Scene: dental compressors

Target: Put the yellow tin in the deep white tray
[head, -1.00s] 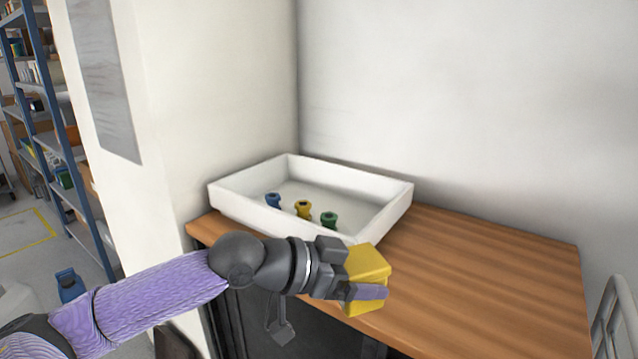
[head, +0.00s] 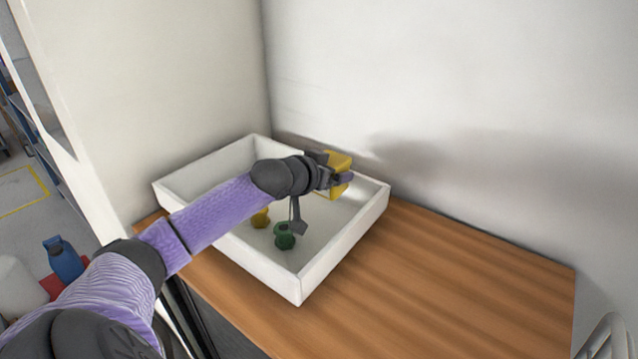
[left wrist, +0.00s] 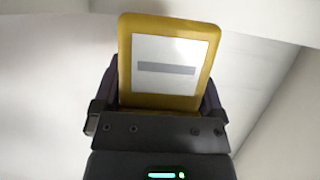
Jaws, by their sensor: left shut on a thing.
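My left gripper (head: 332,178) is shut on the yellow tin (head: 340,162). It holds the tin over the far right part of the deep white tray (head: 335,247), near the back wall of the tray. In the left wrist view the tin (left wrist: 124,50) stands between the two fingers, with a white label and a grey bar facing the camera. Whether the tin touches the tray floor cannot be told. My left arm crosses over the tray and hides part of its inside. My right gripper is not in view.
A yellow piece (head: 261,218) and a green piece (head: 285,236) stand in the tray below my arm. The wooden table top (head: 460,285) to the right is clear. Walls stand close behind and left of the tray. A blue bottle (head: 63,258) is at lower left.

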